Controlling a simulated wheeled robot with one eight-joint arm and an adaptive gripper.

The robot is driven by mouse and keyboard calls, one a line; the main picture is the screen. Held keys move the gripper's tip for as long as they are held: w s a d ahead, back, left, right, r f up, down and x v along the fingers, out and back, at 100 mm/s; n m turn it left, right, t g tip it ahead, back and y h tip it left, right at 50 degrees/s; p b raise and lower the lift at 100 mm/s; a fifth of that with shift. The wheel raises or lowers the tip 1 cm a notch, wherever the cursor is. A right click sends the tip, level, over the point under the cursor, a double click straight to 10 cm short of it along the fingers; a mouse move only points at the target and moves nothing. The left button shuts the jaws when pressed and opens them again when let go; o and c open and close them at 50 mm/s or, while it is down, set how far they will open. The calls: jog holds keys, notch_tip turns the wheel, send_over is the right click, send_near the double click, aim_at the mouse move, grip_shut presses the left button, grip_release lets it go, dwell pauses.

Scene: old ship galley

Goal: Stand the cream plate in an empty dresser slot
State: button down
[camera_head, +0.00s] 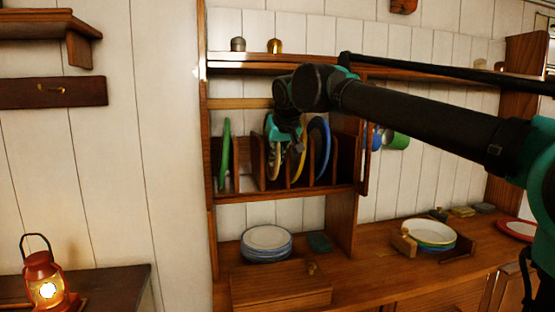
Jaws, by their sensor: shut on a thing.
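The dresser rack (256,184) has upright dividers forming several slots. My gripper (284,133) is at the rack's front, shut on the upper part of a cream plate (273,163). The plate is on edge, nearly upright, between two dividers. My gripper hides part of its top, and I cannot tell whether its lower edge touches the slot floor. A green plate (225,154) stands in the left slot. A yellow plate (301,160) and a blue plate (320,150) stand to the right. The slot just right of the green plate looks empty.
A stack of pale plates (267,240) sits on the counter below. A wooden holder with plates (435,234) stands to the right. Mugs (396,140) hang beside the rack. A shelf (290,65) runs above my gripper. A lit red lantern (42,280) stands at lower left.

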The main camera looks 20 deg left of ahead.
jog(key=shift+w+a+f, duration=0.1)
jog(key=shift+w+f, duration=0.05)
jog(key=shift+f, duration=0.55)
dwell(0.4)
dwell(0.3)
jog(key=c, duration=1.5)
grip_release()
jog(key=shift+c, duration=0.2)
jog(key=shift+c, duration=0.5)
jog(key=o, duration=0.4)
jog(key=shift+c, duration=0.2)
jog(key=shift+r, duration=0.15)
jog(key=shift+s+d+r, duration=0.25)
jog(key=shift+s+r, duration=0.2)
jog(key=shift+r, duration=0.05)
jog(key=shift+v, duration=0.85)
